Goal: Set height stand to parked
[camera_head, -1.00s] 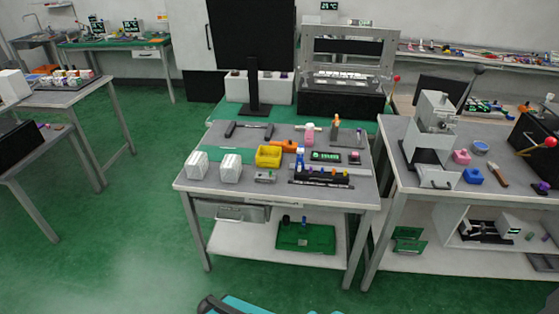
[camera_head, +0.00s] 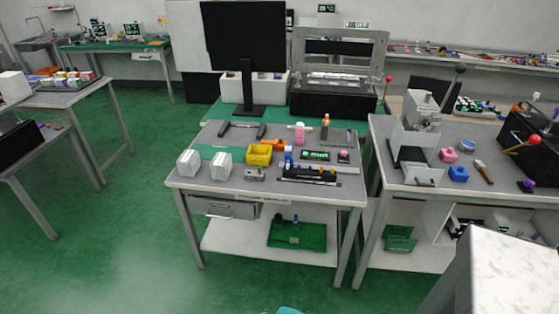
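I cannot tell for certain which fixture is the height stand. A slim upright post with an orange-brown top (camera_head: 325,127) stands on a dark base plate at the back right of the middle bench. A larger grey stand (camera_head: 417,130) with a long lever ending in a dark ball (camera_head: 460,69) is on the right bench; the lever slants up to the right. Both are small in the view, and their exact settings cannot be read. My gripper is not in view. Only a sliver of teal, probably part of me, shows at the bottom edge.
The middle bench (camera_head: 205,183) holds white blocks, a yellow bin (camera_head: 259,154) and a black strip with coloured knobs (camera_head: 309,174). A narrow gap separates it from the right bench. A pale speckled shape (camera_head: 510,275) fills the lower right corner. Green floor is clear in front.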

